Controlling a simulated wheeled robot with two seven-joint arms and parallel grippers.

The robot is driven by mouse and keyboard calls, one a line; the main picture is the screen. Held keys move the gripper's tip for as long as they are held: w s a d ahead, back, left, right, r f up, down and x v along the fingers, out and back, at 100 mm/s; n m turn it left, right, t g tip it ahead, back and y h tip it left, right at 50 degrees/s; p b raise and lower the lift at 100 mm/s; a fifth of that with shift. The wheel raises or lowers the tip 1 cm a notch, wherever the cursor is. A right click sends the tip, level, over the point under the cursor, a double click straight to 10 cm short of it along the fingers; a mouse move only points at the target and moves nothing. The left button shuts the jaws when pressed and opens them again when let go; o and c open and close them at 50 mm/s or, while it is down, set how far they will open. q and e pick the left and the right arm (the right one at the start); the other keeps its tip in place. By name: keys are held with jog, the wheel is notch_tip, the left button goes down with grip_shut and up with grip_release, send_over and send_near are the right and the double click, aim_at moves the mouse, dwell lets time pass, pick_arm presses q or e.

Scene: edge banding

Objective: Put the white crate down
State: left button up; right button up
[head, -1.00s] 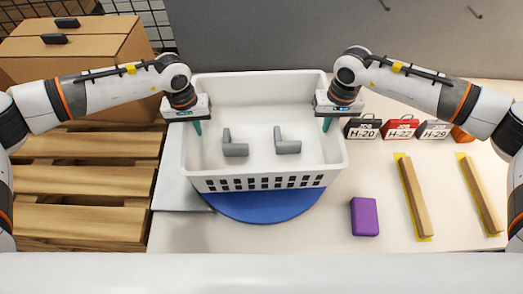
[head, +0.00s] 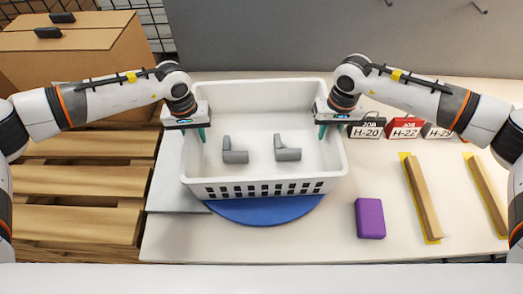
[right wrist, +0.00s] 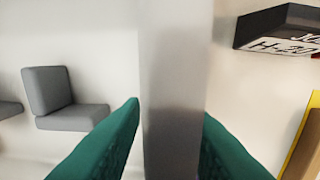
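The white crate (head: 265,187) is level in the head view, over the blue round mat (head: 264,215); I cannot tell whether it touches it. Two grey angled parts (head: 235,153) (head: 287,151) lie inside. My left gripper (head: 204,134) is on the crate's left rim, one green finger showing inside; its outer finger is hidden. My right gripper (head: 322,131) is on the right rim. In the right wrist view, the right gripper's green fingers (right wrist: 172,125) are close on both sides of the crate wall (right wrist: 172,75).
Black, red and grey job tags (head: 366,127) (head: 405,127) (head: 438,131) stand right of the crate. A purple block (head: 370,218) and two wooden strips (head: 422,198) (head: 486,193) lie on the table (head: 300,245). A wooden pallet (head: 75,180) and cardboard boxes (head: 110,45) are at left.

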pick_arm(q)
jog(key=r, duration=1.1)
jog(key=shift+a, duration=0.2)
pick_arm(e)
jog(key=shift+r, duration=0.2)
pick_arm(q)
jog(key=shift+r, duration=0.45)
pick_arm(e)
notch_tip(320, 180, up, 12)
jog(key=shift+d+f, duration=0.2)
pick_arm(q)
jog(key=shift+r, duration=0.1)
